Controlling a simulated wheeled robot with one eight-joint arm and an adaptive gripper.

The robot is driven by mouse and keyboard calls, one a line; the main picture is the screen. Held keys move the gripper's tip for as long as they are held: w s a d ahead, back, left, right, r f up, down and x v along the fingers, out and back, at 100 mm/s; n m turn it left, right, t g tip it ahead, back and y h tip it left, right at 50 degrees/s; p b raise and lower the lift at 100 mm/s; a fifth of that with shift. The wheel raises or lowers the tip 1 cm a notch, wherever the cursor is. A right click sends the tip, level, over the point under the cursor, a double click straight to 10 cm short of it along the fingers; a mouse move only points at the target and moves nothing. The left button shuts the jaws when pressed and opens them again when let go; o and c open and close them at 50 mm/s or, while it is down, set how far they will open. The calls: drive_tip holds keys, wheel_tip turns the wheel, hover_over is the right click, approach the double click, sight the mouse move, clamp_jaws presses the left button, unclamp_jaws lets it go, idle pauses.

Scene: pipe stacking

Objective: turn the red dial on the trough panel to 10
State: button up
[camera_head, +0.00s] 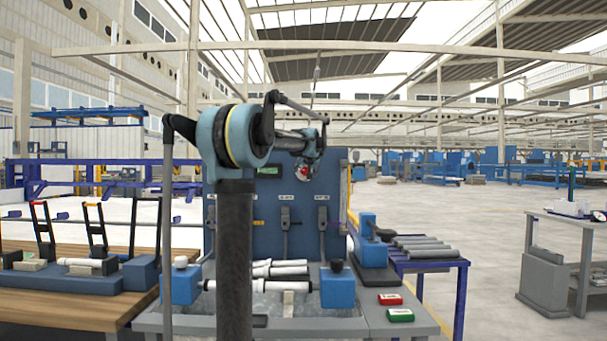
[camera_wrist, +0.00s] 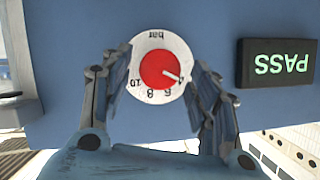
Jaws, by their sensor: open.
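The red dial (camera_wrist: 158,69) sits on a white round scale (camera_wrist: 158,40) on the blue trough panel (camera_wrist: 60,100). The wrist view shows it upside down. Its white pointer aims to the picture's lower right, on the far side of the 6 and 8 from the 10, which is at the scale's lower left. My gripper (camera_wrist: 160,62) is open, with one finger on each side of the dial; contact with it cannot be told. In the head view my gripper (camera_head: 314,147) is at the panel's upper part, and the red dial (camera_head: 302,174) shows just below it.
A lit PASS sign (camera_wrist: 277,64) is beside the dial. Below on the panel are several grey levers (camera_head: 285,217). The trough holds white pipes (camera_head: 280,268) between blue blocks. Red (camera_head: 390,299) and green (camera_head: 400,315) buttons are at right. A wooden bench (camera_head: 75,300) stands left.

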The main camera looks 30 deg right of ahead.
drive_tip(key=shift+w+d+f, duration=0.2)
drive_tip(key=shift+w+f, duration=0.05)
drive_tip(key=shift+w, duration=0.25)
drive_tip(key=c, duration=1.1)
drive_tip(key=shift+o, duration=0.2)
